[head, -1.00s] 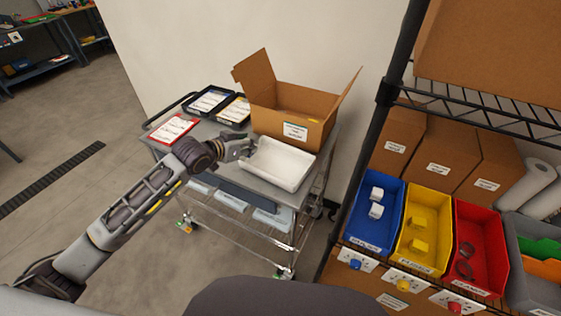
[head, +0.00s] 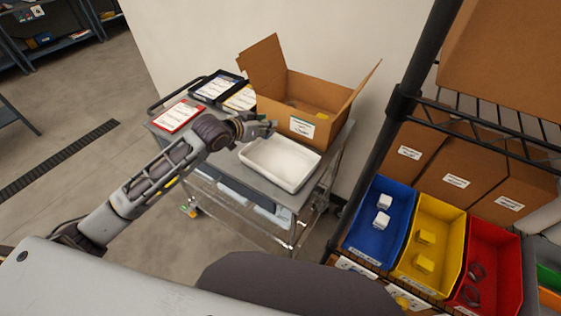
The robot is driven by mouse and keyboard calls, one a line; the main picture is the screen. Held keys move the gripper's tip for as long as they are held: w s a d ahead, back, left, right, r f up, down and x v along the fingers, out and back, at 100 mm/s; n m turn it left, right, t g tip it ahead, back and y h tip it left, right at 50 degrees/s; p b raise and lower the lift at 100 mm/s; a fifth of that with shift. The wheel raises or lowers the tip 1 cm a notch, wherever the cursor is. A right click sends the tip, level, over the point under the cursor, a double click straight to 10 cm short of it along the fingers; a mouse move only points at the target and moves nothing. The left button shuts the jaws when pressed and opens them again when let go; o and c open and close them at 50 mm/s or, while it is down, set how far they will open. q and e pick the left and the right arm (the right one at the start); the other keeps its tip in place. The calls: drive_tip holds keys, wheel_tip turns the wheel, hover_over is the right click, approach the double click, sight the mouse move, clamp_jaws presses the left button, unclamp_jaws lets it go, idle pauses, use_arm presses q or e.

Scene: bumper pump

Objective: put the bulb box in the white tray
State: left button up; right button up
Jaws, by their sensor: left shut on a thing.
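The white tray (head: 280,180) sits empty on the top of a grey metal cart. My left gripper (head: 268,127) is at the tray's far left edge, in front of the open cardboard box (head: 335,132). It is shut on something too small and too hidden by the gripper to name. I cannot tell whether it is the bulb box or whether it touches the tray. Small white boxes (head: 383,210) lie in a blue bin (head: 365,238) on the rack at right; I cannot tell if they are bulb boxes. My right gripper is not in view.
A red-framed sheet (head: 178,117) and dark and yellow trays with papers (head: 240,97) lie on the cart's left part. A black rack post (head: 400,105) stands right of the cart. Yellow (head: 440,215) and red bins (head: 497,245) stand beside the blue one.

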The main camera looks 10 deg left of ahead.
use_arm(q)
hover_over(267, 155)
drive_tip(key=shift+f, duration=3.15)
drive_tip(key=shift+f, duration=1.9)
drive_tip(key=shift+f, duration=0.1)
drive_tip(key=o, duration=1)
drive_tip(key=v, duration=1.2)
